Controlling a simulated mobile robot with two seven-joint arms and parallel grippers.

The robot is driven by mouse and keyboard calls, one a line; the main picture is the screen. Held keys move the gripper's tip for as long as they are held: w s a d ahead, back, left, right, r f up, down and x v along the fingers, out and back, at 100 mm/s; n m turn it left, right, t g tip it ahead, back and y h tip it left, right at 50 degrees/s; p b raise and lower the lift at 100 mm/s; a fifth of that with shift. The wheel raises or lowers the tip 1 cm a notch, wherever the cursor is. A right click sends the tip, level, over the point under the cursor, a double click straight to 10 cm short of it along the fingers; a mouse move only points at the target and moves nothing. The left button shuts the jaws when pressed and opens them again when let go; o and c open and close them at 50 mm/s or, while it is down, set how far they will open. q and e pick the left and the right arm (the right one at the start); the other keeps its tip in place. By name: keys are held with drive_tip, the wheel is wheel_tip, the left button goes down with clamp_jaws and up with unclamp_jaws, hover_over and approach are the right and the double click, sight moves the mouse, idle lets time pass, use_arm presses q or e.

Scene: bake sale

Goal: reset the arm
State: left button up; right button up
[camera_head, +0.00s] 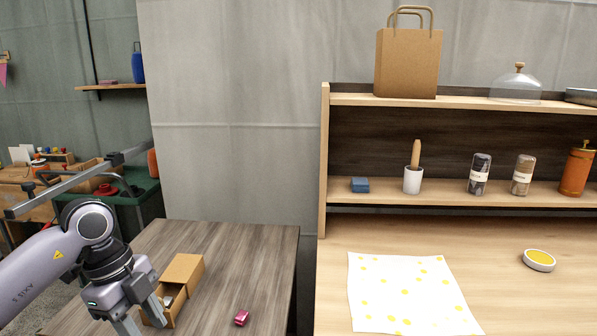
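My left arm comes in from the left, and its gripper (142,318) points down over the grey wooden table (222,248). Its two fingers are apart, with nothing visible between them. One finger is beside the front left of a small open cardboard box (186,268), overlapping it in the picture; I cannot tell whether they touch. Something small and pale lies in the box, partly hidden. My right gripper is not in view.
A small red-pink item (242,318) lies right of the box. A cluttered bench stands far left.

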use_arm(q)
drive_tip(key=s+d+r+m+h+p, duration=0.1)
drive_tip(key=s+d+m+h, duration=0.15)
drive_tip(key=d+h, duration=0.6)
drive_tip(key=s+d+r+m+h+p, duration=0.1)
drive_tip(key=s+d+r+h+p, duration=0.15)
drive_tip(key=d+h, duration=0.6)
drive_tip(key=a+f+n+t+y+p, duration=0.1)
drive_tip(key=a+f+n+t+y, duration=0.4)
drive_tip(key=n+t, duration=0.45)
drive_tip(key=a+f+n+t+y+p, duration=0.2)
drive_tip(key=a+f+n+t+y, duration=0.15)
drive_tip(key=n+t+y, duration=0.55)
drive_tip(key=s+a+f+n+g+y, duration=0.3)
drive_tip(key=s+f+g, duration=0.4)
drive_tip(key=s+f, duration=0.5)
drive_tip(key=shift+a+f+n+g+y+p, duration=0.4)
drive_tip(key=shift+a+f, duration=0.2)
drive_tip(key=shift+f, duration=0.3)
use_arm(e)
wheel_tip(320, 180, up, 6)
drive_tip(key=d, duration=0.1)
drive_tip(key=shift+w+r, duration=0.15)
